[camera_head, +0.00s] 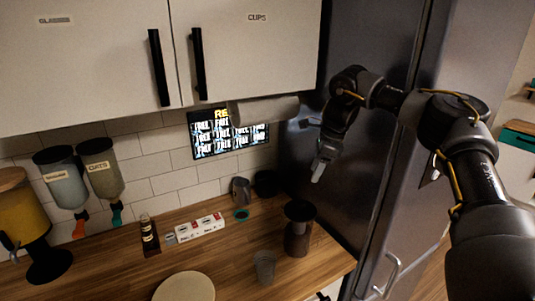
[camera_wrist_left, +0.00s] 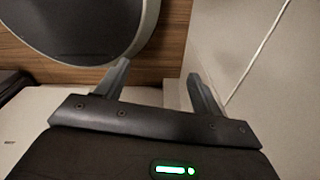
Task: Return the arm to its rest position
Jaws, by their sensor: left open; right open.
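My right arm (camera_head: 465,165) comes in from the right side of the head view and is raised and bent in front of the dark tall cabinet. My right gripper (camera_head: 319,162) points down, open, with nothing seen between its fingers. It hangs in the air right of the wall screen, above the counter's right end. My left arm is outside the head view. In the left wrist view my left gripper (camera_wrist_left: 158,68) is open and empty, its two fingers spread apart.
The cups cupboard (camera_head: 250,50) is closed. A dark canister (camera_head: 298,232) and a clear glass (camera_head: 264,266) stand on the wooden counter (camera_head: 240,272). Dispensers (camera_head: 62,182) hang on the left. A round dark object with a grey rim (camera_wrist_left: 151,22) is near my left gripper.

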